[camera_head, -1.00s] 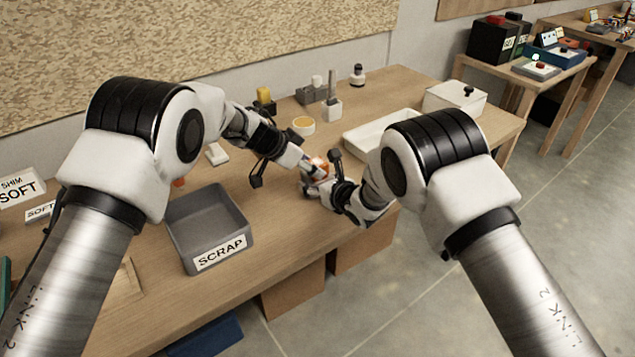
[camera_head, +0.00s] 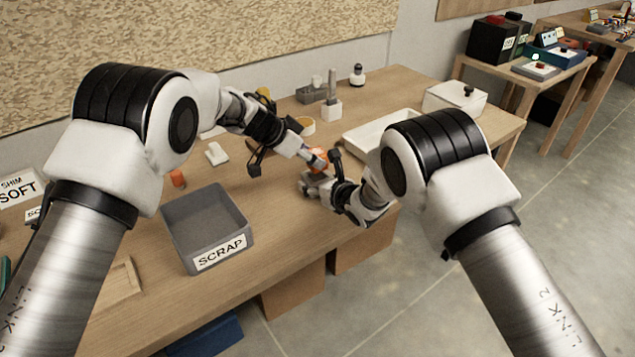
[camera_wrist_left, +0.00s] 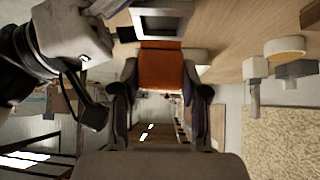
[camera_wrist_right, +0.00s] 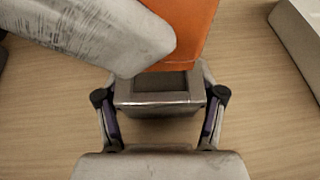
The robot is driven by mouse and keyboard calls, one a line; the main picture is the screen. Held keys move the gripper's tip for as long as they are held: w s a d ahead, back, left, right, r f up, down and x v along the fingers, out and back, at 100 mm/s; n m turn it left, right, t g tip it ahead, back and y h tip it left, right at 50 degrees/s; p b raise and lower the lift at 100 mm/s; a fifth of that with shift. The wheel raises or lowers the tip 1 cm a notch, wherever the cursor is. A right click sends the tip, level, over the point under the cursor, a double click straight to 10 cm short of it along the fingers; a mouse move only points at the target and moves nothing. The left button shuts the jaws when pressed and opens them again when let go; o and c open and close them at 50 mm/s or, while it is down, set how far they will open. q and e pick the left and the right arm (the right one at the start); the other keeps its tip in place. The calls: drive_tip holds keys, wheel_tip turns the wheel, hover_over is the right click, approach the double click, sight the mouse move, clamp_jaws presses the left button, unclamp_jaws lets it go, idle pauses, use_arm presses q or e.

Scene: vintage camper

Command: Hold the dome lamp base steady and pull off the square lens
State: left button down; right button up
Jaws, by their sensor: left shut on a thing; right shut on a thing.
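The orange square lens (camera_head: 317,157) is between the fingers of my left gripper (camera_wrist_left: 160,95), which is shut on it. In the left wrist view the lens (camera_wrist_left: 162,70) shows as an orange block. The grey dome lamp base (camera_wrist_right: 158,88) is between the fingers of my right gripper (camera_wrist_right: 160,112), which is shut on it. In the right wrist view the base looks like a square frame with a dark recess showing. I cannot tell whether lens and base still touch. My right gripper mostly hides the base in the head view.
A grey SCRAP bin (camera_head: 203,228) stands on the wooden bench left of the grippers. A white tray (camera_head: 375,135) lies behind my right gripper. A yellowish ring (camera_head: 306,126) and a white block with a post (camera_head: 331,108) stand farther back.

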sight(322, 150)
drive_tip(key=shift+f, duration=0.1)
use_arm(q)
drive_tip(key=shift+r, duration=2)
use_arm(e)
drive_tip(key=o, duration=1.5)
drive_tip(key=v, duration=1.1)
drive_tip(key=shift+s, duration=0.25)
drive_tip(key=shift+s+d+r, duration=0.2)
use_arm(q)
drive_tip(key=shift+f, duration=0.1)
